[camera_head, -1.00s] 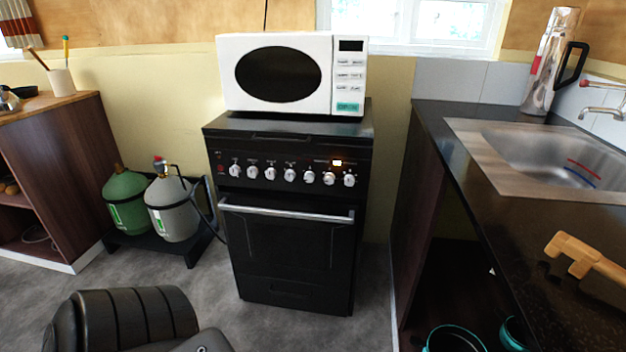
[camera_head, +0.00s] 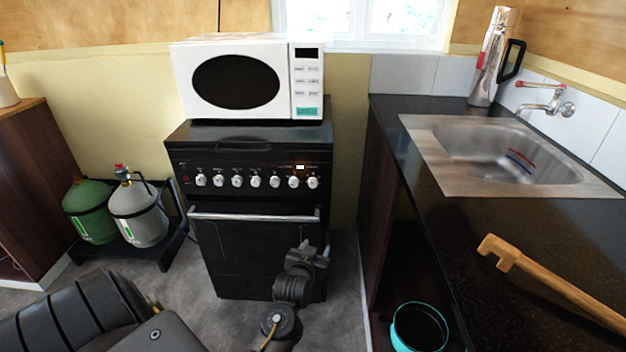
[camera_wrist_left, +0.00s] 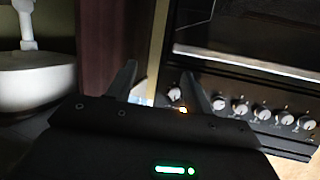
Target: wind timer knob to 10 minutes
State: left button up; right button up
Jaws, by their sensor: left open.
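The black cooker (camera_head: 250,250) stands against the wall. Its control panel carries a row of several silver-white knobs (camera_head: 257,181), with a small lit display (camera_head: 299,167) above the right end. I cannot tell which knob is the timer. My left gripper (camera_head: 312,252) is in front of the oven door, below the right end of the knob row and apart from it. In the left wrist view its two fingers (camera_wrist_left: 160,88) are spread with nothing between them. My right gripper is not in view.
A white microwave (camera_head: 237,80) sits on the cooker. At right, the dark counter (camera_head: 440,215) has a sink (camera_head: 500,150), a flask (camera_head: 495,60) and a wooden tool (camera_head: 545,275). Gas bottles (camera_head: 137,212) stand left of the cooker. A teal-rimmed bucket (camera_head: 418,328) is under the counter.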

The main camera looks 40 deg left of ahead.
aim_at(313, 185)
pick_arm(q)
jog(key=w+a+r+n+t+y+p, duration=0.1)
jog(key=w+a+r+n+y+p, duration=0.25)
jog(key=w+a+r+y, duration=0.35)
jog(key=shift+h, duration=0.8)
jog(key=x, duration=0.3)
jog(key=r+b+x, duration=0.1)
jog(key=x, duration=0.3)
jog(key=shift+w+a+r, duration=0.15)
jog(key=shift+a+r, duration=0.05)
jog(key=shift+w+a, duration=0.35)
jog(key=shift+w, duration=0.15)
jog(key=shift+w+a, duration=0.1)
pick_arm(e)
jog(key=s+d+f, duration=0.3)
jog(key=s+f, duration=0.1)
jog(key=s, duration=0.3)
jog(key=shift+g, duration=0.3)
pick_arm(q)
jog(key=shift+c, duration=0.2)
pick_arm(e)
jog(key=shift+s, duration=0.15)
pick_arm(q)
jog(key=c, duration=0.9)
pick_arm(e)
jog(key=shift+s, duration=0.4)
